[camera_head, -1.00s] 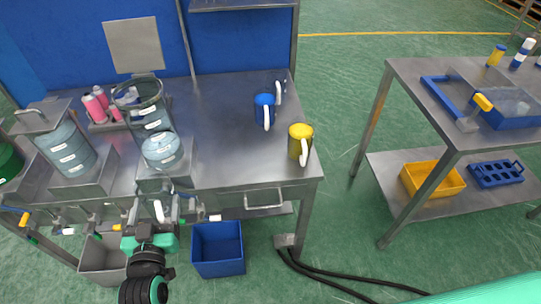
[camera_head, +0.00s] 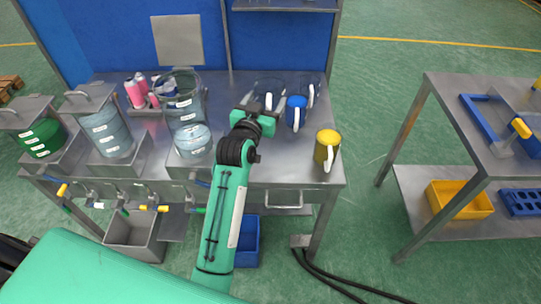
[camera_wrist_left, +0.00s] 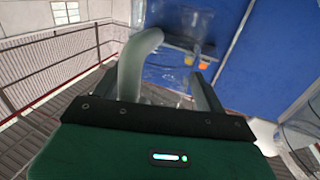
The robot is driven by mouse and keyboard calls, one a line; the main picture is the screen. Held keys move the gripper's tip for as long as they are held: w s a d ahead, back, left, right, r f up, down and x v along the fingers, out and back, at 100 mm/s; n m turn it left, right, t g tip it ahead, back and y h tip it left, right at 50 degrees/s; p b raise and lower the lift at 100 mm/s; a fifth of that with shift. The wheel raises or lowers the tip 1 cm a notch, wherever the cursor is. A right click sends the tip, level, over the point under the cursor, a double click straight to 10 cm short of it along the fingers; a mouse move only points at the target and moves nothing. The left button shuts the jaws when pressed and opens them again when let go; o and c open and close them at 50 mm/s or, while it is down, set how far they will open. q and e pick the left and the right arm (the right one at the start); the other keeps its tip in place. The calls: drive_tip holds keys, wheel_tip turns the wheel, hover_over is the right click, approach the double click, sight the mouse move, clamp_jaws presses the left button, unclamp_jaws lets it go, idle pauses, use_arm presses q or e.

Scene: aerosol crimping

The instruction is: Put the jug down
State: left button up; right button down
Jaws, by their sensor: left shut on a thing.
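My left gripper (camera_head: 259,108) is shut on the handle of a clear jug (camera_head: 268,90), over the back middle of the steel bench (camera_head: 232,92). The jug looks upright; I cannot tell whether its base touches the bench. In the left wrist view the pale curved handle (camera_wrist_left: 132,68) rises between the fingers, with the see-through body beyond it. My right gripper is out of view.
A blue jug (camera_head: 296,110) and another clear jug (camera_head: 310,88) stand just right of the held jug. A yellow jug (camera_head: 326,149) is near the front right corner. Blue-grey vessels (camera_head: 192,140) stand left of my arm. Bare bench lies between.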

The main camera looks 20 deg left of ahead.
use_arm(q)
drive_tip(key=shift+w, duration=0.2)
drive_tip(key=shift+f+p, duration=0.9)
drive_tip(key=shift+f, duration=8.85)
drive_tip(key=shift+f, duration=0.2)
drive_tip(key=o, duration=1.4)
drive_tip(key=shift+r, duration=0.1)
drive_tip(key=shift+s+r, duration=0.1)
